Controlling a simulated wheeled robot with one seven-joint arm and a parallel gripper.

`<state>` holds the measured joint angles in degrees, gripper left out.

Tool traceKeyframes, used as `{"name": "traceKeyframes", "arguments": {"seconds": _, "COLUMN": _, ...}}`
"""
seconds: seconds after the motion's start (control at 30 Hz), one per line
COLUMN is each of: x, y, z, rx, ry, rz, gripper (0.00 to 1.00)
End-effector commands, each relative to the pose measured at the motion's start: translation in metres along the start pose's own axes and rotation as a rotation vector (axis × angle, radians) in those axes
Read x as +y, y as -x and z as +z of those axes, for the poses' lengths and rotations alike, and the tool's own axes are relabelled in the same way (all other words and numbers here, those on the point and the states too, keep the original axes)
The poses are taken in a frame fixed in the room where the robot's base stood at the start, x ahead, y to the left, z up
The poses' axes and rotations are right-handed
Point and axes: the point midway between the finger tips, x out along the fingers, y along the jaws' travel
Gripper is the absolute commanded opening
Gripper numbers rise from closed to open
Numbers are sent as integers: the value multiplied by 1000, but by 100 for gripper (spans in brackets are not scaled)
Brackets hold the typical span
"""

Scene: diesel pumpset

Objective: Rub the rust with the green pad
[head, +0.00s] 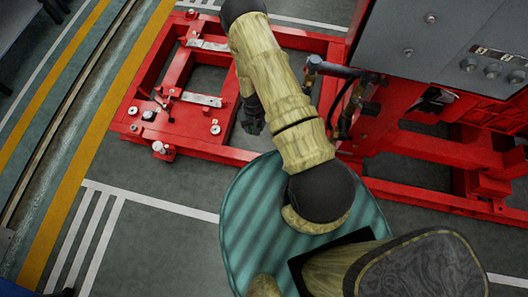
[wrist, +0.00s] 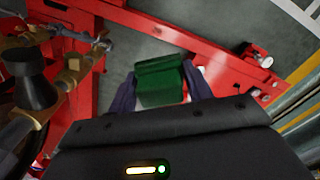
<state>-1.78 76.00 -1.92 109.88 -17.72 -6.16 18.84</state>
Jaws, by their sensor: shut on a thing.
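The green pad (wrist: 160,82) is a ribbed, dark green block between the two dark fingers of my gripper (wrist: 158,90) in the wrist view. The fingers are shut on its sides. The pad is over or near a red frame beam; I cannot tell whether it touches anything. In the head view, the dark end of my gripper (head: 252,118) shows beside my forearm, over the red frame (head: 140,112). The pad is not visible there. I cannot make out a rust patch in either view; the pad, gripper or arm may hide it.
A grey cabinet (head: 415,40) stands on the red base at right. Pipes with a valve (head: 335,72) rise close to the right of my arm. In the wrist view, brownish pipework (wrist: 55,80) is at left. Open grey floor (head: 150,195) lies at lower left.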

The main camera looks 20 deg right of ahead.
Motion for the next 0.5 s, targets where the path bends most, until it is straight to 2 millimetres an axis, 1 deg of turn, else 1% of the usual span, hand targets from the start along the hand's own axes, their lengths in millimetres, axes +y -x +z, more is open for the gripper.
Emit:
{"name": "traceKeyframes", "arguments": {"seconds": 0.13, "x": 1, "y": -5, "z": 0, "rx": 0, "ry": -5, "rz": 1, "gripper": 32}}
{"name": "traceKeyframes", "arguments": {"seconds": 0.23, "x": 2, "y": -16, "z": -1, "rx": 1, "ry": -17, "rz": 2, "gripper": 32}}
{"name": "traceKeyframes", "arguments": {"seconds": 0.37, "x": 5, "y": -39, "z": -4, "rx": 2, "ry": -44, "rz": 6, "gripper": 32}}
{"name": "traceKeyframes", "arguments": {"seconds": 0.5, "x": 9, "y": -65, "z": -6, "rx": 3, "ry": -82, "rz": 11, "gripper": 32}}
